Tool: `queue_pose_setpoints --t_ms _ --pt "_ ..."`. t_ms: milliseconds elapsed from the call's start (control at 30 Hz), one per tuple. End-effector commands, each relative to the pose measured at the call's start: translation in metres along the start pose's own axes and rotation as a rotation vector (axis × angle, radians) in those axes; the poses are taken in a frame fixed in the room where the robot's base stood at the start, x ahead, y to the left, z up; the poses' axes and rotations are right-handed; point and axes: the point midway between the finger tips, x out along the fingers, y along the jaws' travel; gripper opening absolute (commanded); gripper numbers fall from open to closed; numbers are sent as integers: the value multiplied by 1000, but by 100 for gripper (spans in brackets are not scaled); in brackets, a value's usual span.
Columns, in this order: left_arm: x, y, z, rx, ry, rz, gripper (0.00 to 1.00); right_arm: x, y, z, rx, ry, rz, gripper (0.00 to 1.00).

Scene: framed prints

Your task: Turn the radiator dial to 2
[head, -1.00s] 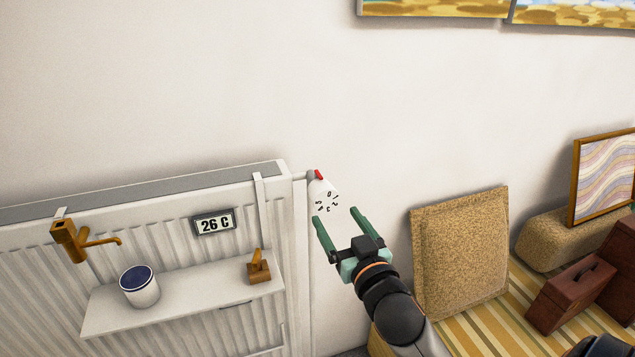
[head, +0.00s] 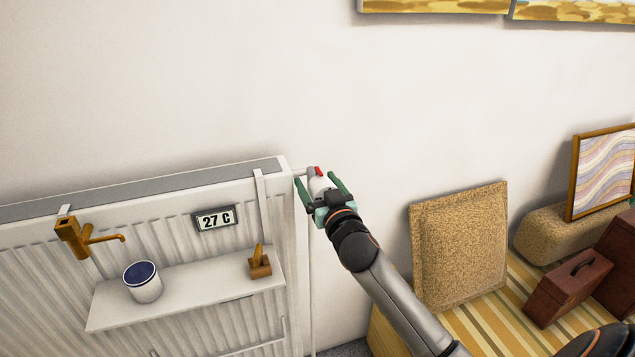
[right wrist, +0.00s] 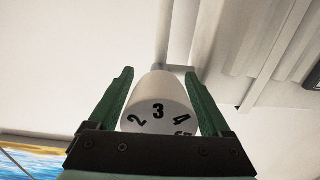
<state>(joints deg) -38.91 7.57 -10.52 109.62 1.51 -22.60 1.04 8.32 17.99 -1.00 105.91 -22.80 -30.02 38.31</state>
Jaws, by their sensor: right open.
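The radiator dial (head: 317,184) is a white knob with a red marker at the radiator's top right corner. In the right wrist view the dial (right wrist: 158,95) shows 2, 3 and 4, with 3 in the middle and part of another number at the lower right edge. My right gripper (head: 317,182) is open with its green fingers on either side of the dial. In the right wrist view a gap shows between the dial and the fingers (right wrist: 160,88). The red marker is hidden there. My left gripper is not in view.
The white radiator (head: 180,200) carries a display (head: 215,219) reading 27 C. A shelf (head: 200,297) holds a white cup (head: 145,287) and a small wooden item (head: 260,266). A tan cushion-like panel (head: 459,250) leans on the wall to the right.

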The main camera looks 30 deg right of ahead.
Motion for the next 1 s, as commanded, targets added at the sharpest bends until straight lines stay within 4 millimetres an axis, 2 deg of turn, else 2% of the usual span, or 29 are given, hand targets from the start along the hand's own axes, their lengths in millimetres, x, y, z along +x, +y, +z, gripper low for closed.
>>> queue_pose_setpoints --t_ms 267,833,1000 --pt "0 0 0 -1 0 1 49 1 0 0 -1 0 0 81" --pt "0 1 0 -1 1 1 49 0 0 0 0 0 0 17" --pt "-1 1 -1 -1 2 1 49 1 0 0 34 -1 1 16"
